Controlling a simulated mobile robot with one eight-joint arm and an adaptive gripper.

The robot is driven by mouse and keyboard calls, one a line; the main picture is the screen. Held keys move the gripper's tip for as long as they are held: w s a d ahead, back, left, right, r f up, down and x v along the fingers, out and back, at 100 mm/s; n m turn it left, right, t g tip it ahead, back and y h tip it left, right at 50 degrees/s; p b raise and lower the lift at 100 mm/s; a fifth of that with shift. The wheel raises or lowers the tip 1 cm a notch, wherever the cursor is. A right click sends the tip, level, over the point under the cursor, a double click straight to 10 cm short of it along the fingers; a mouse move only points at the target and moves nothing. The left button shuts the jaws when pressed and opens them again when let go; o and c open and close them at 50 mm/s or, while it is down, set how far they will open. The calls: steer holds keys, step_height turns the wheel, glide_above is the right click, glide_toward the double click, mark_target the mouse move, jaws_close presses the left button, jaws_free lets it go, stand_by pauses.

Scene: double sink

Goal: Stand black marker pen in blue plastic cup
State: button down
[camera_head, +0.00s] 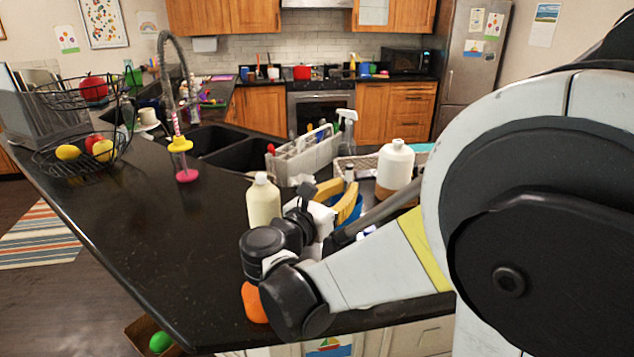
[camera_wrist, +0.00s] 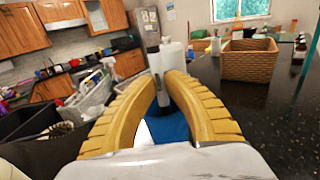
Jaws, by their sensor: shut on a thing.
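My gripper (camera_wrist: 166,88) has two curved yellow fingers, shut on the black marker pen (camera_wrist: 158,72). In the head view my gripper (camera_head: 340,198) is right of the cream bottle, with part of the blue cup (camera_head: 352,214) showing behind the fingers. The pen's lower end is hidden, so I cannot tell whether it is inside the cup.
A cream bottle (camera_head: 263,203) stands close left of my gripper. A white-and-brown bottle (camera_head: 395,168) and a dish rack (camera_head: 305,155) stand behind it. A wicker basket (camera_wrist: 250,60) is right in the wrist view. The left counter (camera_head: 165,240) is mostly clear.

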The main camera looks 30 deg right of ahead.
steer(key=c, duration=1.4)
jaws_free()
steer(key=shift+c, duration=0.2)
steer(key=v, duration=1.2)
